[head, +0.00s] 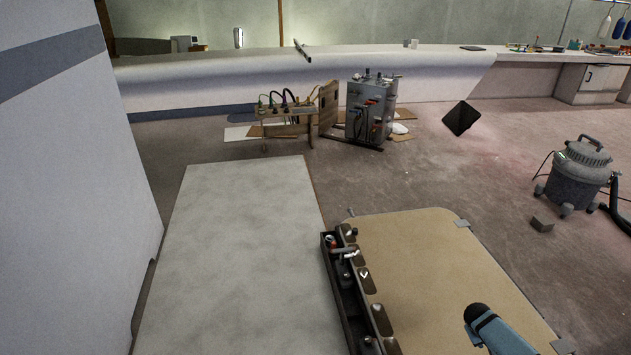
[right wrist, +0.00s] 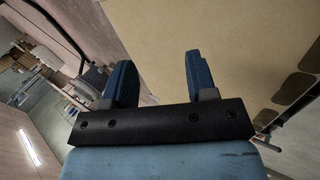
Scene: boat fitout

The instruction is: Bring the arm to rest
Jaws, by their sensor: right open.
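My right gripper (right wrist: 158,62) shows in the right wrist view with its two blue fingers spread apart and nothing between them. A tan board surface lies beyond the fingers, with no contact visible. In the head view, a blue-grey part of my arm with a black end reaches in at the lower right, over the tan board (head: 420,265). The gripper's fingers cannot be made out there. My left gripper is in neither view.
A dark narrow tray (head: 345,295) with small items runs along the board's left edge. A pale grey panel (head: 235,250) lies left of it. A shop vacuum (head: 577,178) stands at right, near a small grey block (head: 542,224). Open floor lies beyond the board.

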